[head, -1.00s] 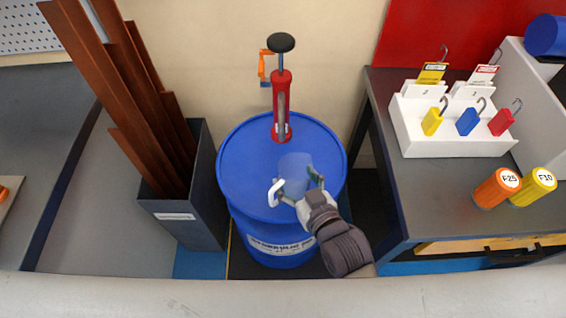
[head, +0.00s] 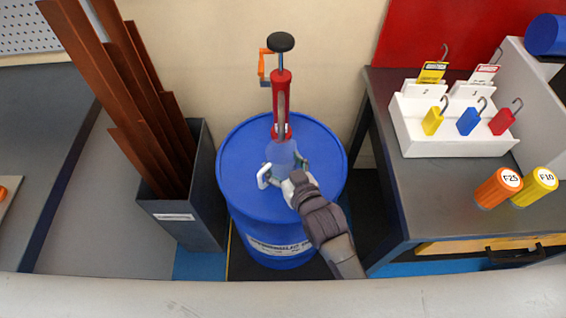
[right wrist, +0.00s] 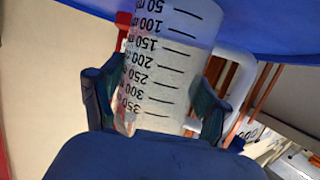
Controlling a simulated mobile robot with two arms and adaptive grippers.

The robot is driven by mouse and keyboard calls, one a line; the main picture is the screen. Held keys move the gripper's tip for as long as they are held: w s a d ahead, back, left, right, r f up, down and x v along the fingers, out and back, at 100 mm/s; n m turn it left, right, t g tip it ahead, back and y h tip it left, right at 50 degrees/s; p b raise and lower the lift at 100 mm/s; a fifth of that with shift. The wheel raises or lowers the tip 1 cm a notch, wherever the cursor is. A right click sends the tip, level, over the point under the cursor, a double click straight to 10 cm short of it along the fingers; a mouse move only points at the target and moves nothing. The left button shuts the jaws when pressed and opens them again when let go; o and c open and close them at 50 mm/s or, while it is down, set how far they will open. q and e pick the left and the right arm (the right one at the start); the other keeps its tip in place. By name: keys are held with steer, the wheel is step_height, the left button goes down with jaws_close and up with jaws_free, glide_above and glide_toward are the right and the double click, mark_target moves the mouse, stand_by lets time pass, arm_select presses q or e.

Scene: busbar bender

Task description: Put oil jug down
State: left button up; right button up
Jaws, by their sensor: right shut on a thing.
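The oil jug (head: 281,153) is a translucent measuring jug with a white handle. In the head view it is at the top of the blue drum (head: 240,185), just in front of the red hand pump (head: 281,105). My right gripper (head: 285,171) is shut on the jug from the front. In the right wrist view the jug (right wrist: 170,65) sits between both fingers, with black volume marks appearing upside down. I cannot tell whether its base touches the drum lid. My left gripper is not in view.
A dark bin (head: 207,190) of long copper bars stands left of the drum. A grey bench (head: 420,195) on the right holds a white padlock rack (head: 450,140) and orange and yellow cylinders (head: 497,188). The drum lid's left side is clear.

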steer(key=shift+f, duration=0.15)
steer(key=o, duration=1.3)
steer(key=shift+s+d+r, duration=0.1)
steer(key=shift+r, duration=0.1)
steer(key=v, duration=1.1)
steer(key=shift+s+d+r+p, duration=0.1)
steer(key=shift+s+r+p, duration=0.05)
steer(key=shift+s+p, duration=0.2)
steer(key=shift+w, duration=0.1)
